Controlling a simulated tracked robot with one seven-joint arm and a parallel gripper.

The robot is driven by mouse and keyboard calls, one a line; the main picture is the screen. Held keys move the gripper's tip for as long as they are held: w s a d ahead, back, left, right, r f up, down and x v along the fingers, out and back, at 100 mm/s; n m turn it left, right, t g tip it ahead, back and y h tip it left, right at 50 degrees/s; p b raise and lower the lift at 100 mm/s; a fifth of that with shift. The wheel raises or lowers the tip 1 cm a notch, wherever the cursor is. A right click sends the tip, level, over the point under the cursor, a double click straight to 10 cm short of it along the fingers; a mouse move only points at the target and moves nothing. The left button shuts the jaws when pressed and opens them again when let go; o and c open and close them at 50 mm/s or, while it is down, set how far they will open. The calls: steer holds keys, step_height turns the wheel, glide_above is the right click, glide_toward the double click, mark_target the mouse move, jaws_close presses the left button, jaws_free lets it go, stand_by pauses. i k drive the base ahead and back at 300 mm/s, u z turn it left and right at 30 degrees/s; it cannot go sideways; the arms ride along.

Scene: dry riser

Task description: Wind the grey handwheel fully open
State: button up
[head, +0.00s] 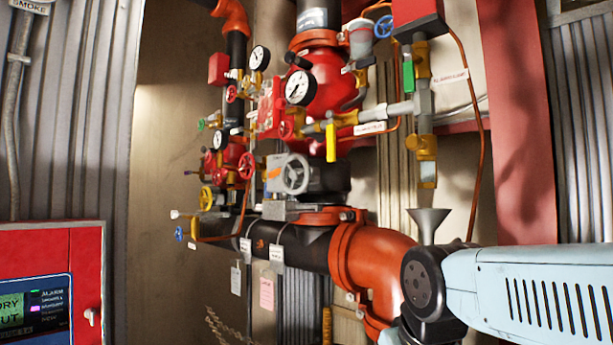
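The grey handwheel (294,178) is near the middle of the head view. A small orange part (272,173) shows at the wheel's left side. Nothing is touching the wheel. How far it is wound cannot be told. My light-blue arm comes in from the right, and its dark round joint is at the lower right, well apart from the wheel. My gripper is out of the picture.
A grey funnel (428,224) stands close to my arm joint. An orange elbow pipe (372,262) is below right of the wheel. Gauges (299,87), a yellow lever (331,138) and small coloured handwheels crowd around. A red panel (84,262) is at lower left.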

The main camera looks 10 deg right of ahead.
mark_target(294, 174)
steer(key=k, duration=1.7)
steer(key=u, duration=0.55)
steer(key=i, duration=1.65)
steer(key=z, duration=0.1)
